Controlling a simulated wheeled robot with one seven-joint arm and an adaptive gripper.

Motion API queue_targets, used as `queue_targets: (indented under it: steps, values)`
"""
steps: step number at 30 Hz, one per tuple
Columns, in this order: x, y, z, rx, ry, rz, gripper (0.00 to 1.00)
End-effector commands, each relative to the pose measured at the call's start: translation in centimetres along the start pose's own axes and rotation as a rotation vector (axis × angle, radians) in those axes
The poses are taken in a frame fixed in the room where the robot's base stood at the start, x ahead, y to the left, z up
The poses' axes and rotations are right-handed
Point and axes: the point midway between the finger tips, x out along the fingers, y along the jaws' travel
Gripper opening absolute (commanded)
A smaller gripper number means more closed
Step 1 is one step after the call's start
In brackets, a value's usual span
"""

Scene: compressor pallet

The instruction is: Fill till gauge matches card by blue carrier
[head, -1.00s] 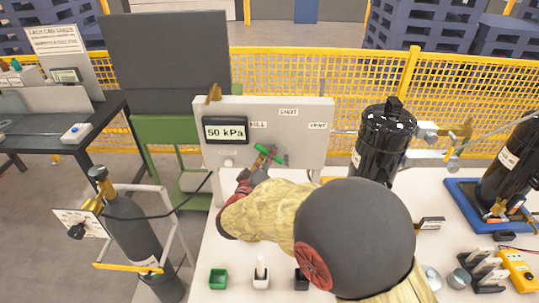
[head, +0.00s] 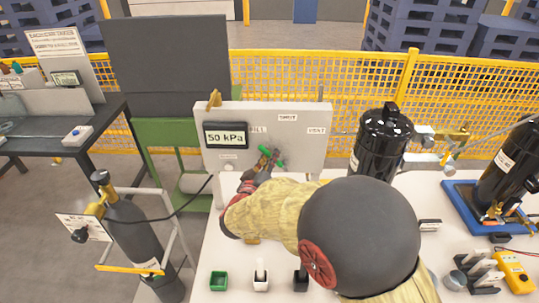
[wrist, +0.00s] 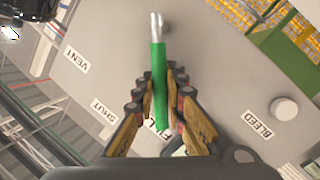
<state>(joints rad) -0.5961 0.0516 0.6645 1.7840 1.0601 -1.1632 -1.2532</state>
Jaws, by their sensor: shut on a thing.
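The white panel (head: 215,158) has a gauge display (head: 226,136) reading 50 kPa. Its FILL label (head: 258,129), SHUT label (head: 287,118) and VENT label (head: 317,131) show above the valve lever. My gripper (head: 266,160) is at the green lever (head: 279,163). In the wrist view the fingers close on both sides of the green lever (wrist: 159,75), which points toward the partly hidden FILL label (wrist: 157,131). The blue carrier (head: 462,194) stands at the right with a black cylinder (head: 510,165) on it. I cannot make out a readable card beside it.
A black compressor tank (head: 382,150) stands right of the panel. A grey gas cylinder (head: 135,235) with a hose stands at the left. Yellow mesh fencing (head: 285,82) runs behind.

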Motion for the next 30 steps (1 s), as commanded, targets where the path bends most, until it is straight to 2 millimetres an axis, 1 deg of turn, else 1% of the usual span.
queue_targets:
  steps: [1,3,18,24,30]
  values:
    - [0.1,0.7,-0.3,0.035,-0.010,-0.008,0.00]
    - [0.1,1.1,-0.4,0.093,-0.021,-0.021,0.00]
    - [0.9,3.6,0.7,0.499,-0.104,-0.117,0.00]
    - [1.1,4.2,1.2,0.605,-0.124,-0.142,0.00]
    - [1.2,4.5,1.5,0.664,-0.137,-0.157,0.00]
